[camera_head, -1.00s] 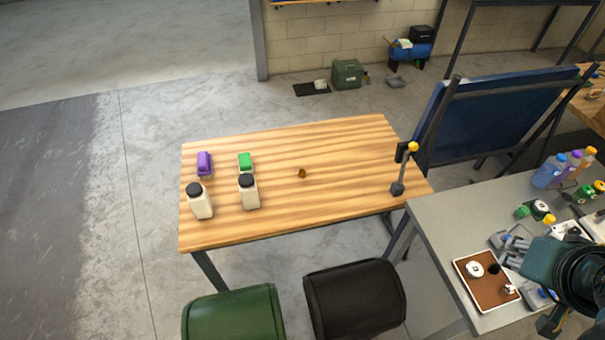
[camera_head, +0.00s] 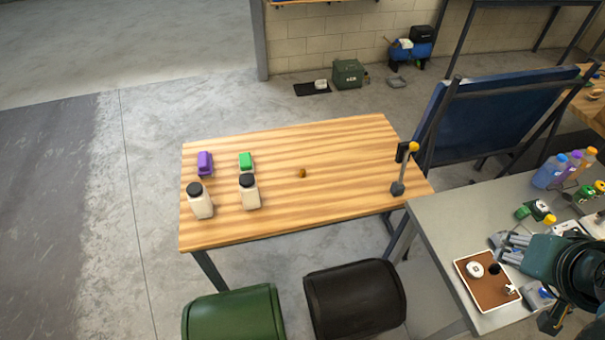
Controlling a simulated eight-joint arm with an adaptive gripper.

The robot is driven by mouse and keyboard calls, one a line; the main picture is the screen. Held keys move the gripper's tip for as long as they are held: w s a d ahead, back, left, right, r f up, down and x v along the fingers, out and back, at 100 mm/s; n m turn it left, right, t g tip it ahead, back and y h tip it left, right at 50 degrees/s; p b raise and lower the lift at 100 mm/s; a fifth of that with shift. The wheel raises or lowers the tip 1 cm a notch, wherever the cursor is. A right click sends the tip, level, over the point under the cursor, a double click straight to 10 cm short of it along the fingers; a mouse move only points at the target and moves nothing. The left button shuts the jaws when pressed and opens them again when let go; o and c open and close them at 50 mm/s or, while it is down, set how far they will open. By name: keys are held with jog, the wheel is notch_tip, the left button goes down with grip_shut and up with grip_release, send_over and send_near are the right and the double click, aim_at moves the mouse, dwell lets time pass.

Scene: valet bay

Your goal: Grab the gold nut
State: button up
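A small gold-brown piece (camera_head: 302,173), which looks like the gold nut, lies alone near the middle of the wooden table (camera_head: 330,145). It is too small to make out its shape. My gripper (camera_head: 511,248) is at the far right, over the grey bench and beside a brown tray, well to the right of the nut and nearer the camera. Its two grey fingers point left and look apart, with nothing seen between them.
The brown tray (camera_head: 470,285) and several bottles (camera_head: 551,171) occupy the grey bench (camera_head: 440,225).

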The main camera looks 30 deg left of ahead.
jog(key=w+a+n+g+y, duration=0.1)
jog(key=w+a+n+g, duration=0.4)
jog(key=w+a, duration=1.7)
jog(key=n+g+h, duration=0.1)
jog(key=n+g, duration=0.1)
jog(key=n, duration=0.9)
send_over(303, 173)
jog(key=w+a, duration=0.1)
jog(key=f, duration=2.9)
jog(key=shift+w+f+p, duration=0.2)
jog(key=shift+f+p, duration=0.05)
jog(key=shift+p, duration=0.05)
jog(key=shift+s+a+f, duration=0.1)
jog(key=shift+a+f, duration=0.1)
jog(key=shift+a, duration=0.05)
jog(key=shift+f, duration=0.1)
jog(key=shift+f, duration=1.2)
